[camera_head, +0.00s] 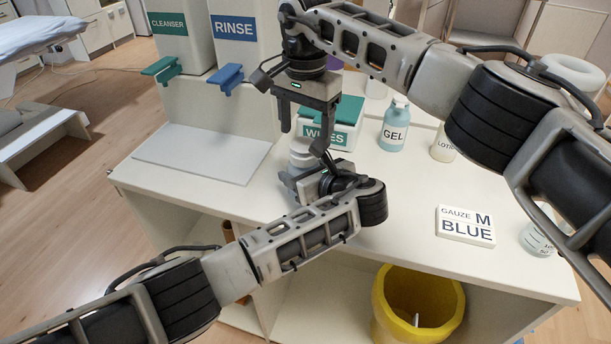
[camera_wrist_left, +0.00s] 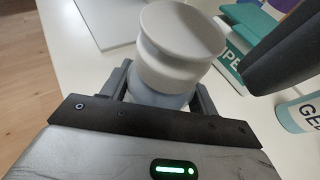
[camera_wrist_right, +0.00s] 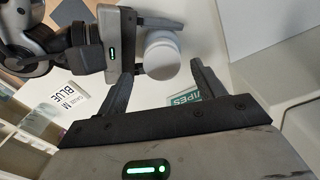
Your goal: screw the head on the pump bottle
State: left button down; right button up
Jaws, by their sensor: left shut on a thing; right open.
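The pump bottle (camera_head: 303,153) stands upright near the table's front edge, partly hidden by my arm. In the left wrist view its pale grey-blue body (camera_wrist_left: 156,96) is between my left fingers, with a white round head (camera_wrist_left: 183,32) on top. I cannot tell how tightly the head sits. My left gripper (camera_head: 299,178) is shut on the bottle body. My right gripper (camera_head: 305,132) is open, pointing down above the bottle. In the right wrist view the head (camera_wrist_right: 162,54) shows just beyond and between the open right fingers (camera_wrist_right: 164,84), apart from them.
A wipes box (camera_head: 340,128) stands close behind the bottle. A gel bottle (camera_head: 394,125) and lotion bottle (camera_head: 442,146) are to the right. A gauze box (camera_head: 465,225) lies front right. Cleanser and rinse dispensers (camera_head: 235,55) stand back left, above a white board (camera_head: 202,153).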

aim_at(305, 144)
jog(key=shift+c, duration=1.2)
notch_tip(305, 144, up, 4)
jog(key=n, duration=0.3)
jog(key=shift+f, duration=0.25)
jog(key=shift+f, duration=4.05)
